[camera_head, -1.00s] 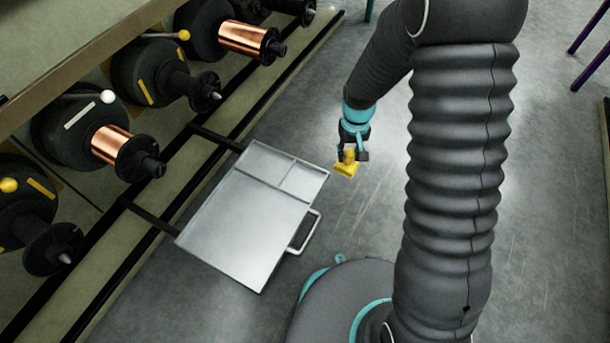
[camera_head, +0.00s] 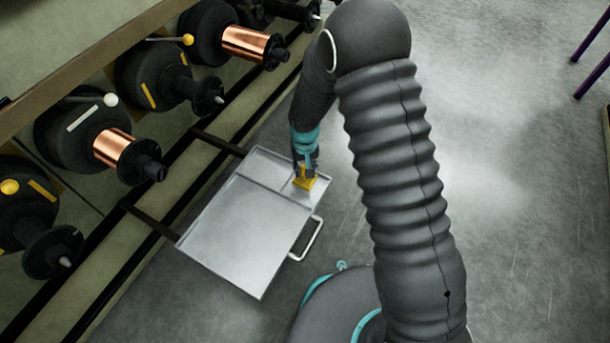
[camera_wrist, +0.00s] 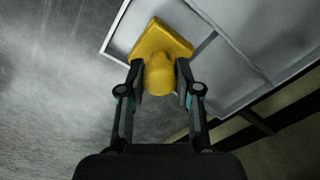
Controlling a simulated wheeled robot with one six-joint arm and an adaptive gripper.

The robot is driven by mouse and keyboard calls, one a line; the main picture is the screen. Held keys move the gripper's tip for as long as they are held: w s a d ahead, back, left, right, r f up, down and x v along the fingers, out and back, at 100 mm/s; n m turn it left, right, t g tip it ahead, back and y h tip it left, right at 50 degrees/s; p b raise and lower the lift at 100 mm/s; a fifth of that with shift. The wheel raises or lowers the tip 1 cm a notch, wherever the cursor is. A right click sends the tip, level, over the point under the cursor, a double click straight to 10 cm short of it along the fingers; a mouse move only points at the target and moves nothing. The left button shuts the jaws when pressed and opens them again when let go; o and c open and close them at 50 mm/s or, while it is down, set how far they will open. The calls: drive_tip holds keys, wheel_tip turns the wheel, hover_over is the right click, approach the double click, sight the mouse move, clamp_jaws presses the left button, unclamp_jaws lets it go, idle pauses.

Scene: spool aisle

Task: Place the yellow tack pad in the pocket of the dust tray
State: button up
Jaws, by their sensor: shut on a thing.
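The yellow tack pad (camera_head: 305,183) has a flat square base and a rounded knob. My gripper (camera_head: 304,170) is shut on the knob, and the base faces down. In the wrist view the pad (camera_wrist: 160,46) sits between the two fingers of my gripper (camera_wrist: 160,78). The dust tray (camera_head: 237,237) is a flat silver pan with a low rim, dividers and a side handle. In the head view the pad is over the small far-right compartment. In the wrist view it overlaps a corner of the tray (camera_wrist: 235,18). I cannot tell whether it touches the tray floor.
Two dark rails (camera_head: 150,217) hold the tray out from the rack. Dark spool holders (camera_head: 150,75), some with copper spools (camera_head: 112,148), line the left side. The tray's handle (camera_head: 308,240) sticks out to the right. The floor (camera_head: 500,230) on the right is mostly clear.

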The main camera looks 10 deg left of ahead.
drive_tip(key=shift+f, duration=1.85)
drive_tip(key=shift+b, duration=0.3)
drive_tip(key=shift+f, duration=0.2)
drive_tip(key=o, duration=1.1)
drive_tip(key=shift+r, duration=0.1)
